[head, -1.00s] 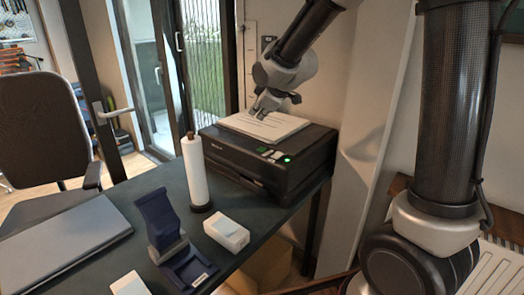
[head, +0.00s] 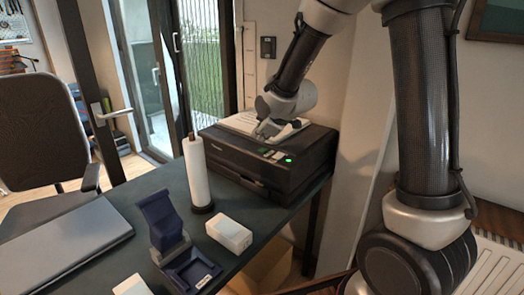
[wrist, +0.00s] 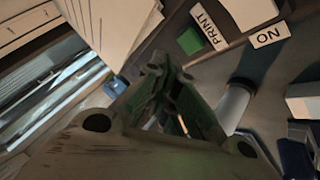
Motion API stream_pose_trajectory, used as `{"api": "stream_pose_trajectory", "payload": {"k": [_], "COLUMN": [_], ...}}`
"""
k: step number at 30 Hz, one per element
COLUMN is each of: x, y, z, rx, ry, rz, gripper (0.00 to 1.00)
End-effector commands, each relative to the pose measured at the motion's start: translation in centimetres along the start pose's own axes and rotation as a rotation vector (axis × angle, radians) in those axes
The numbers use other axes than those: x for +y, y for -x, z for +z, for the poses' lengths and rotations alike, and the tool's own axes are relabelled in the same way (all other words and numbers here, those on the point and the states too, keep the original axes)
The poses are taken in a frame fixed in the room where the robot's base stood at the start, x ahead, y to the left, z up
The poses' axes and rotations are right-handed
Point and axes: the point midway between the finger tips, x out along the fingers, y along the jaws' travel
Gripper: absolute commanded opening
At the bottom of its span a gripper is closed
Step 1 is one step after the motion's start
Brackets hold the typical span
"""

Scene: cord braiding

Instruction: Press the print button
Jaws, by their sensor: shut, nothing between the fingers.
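The black printer (head: 310,158) stands on the dark desk, with a small control panel on its front right top. In the wrist view, the print button is a green square (wrist: 190,41) beside a white PRINT label (wrist: 209,29). In the head view, the green button (head: 263,150) sits just in front of my gripper (head: 265,137). My gripper is shut and empty, low over the printer top by the paper's front edge. In the wrist view, the gripper (wrist: 168,72) is below and left of the button. Contact with the printer cannot be told.
White paper (head: 240,122) lies on the printer. An ON label (wrist: 268,36) and a lit green spot (head: 288,161) are near the button. A white roll on a holder (head: 196,172), a blue stand (head: 162,225), a white box (head: 228,232) and a laptop (head: 65,240) occupy the desk.

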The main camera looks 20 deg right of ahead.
Motion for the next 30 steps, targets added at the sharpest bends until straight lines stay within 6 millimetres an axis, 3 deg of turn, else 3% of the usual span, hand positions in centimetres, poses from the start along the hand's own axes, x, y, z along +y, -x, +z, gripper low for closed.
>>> {"api": "stream_pose_trajectory", "payload": {"k": [6, 30], "x": [-0.21, -0.23], "y": [-1.17, -1.25], "z": [0.47, 0.48], "rx": [0.001, 0.001], "ry": [0.000, 0.000], "rz": [0.001, 0.001], "gripper": [0.00, 0.00]}}
